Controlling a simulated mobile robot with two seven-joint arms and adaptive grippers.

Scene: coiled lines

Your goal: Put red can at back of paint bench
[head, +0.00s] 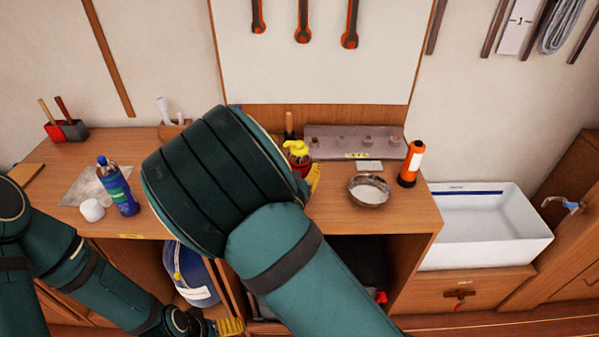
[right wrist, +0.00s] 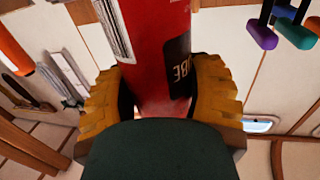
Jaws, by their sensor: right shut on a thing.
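The red can (head: 303,160), with a yellow top, shows in the head view just past my right forearm, over the back half of the wooden bench (head: 412,212). In the right wrist view the red can (right wrist: 152,45) fills the space between the yellow fingers. My right gripper (right wrist: 160,95) is shut on it. In the head view my arm hides most of that gripper and the can's lower part, so I cannot tell whether the can touches the bench. My left gripper (head: 230,327) is low in front of the bench, its jaws not clear.
A grey tray (head: 335,131) is at the back. A metal bowl (head: 369,190) and an orange-black canister (head: 411,164) stand at right. A blue bottle (head: 117,186) and a white cup (head: 92,210) are at left. A white sink (head: 487,226) adjoins the bench.

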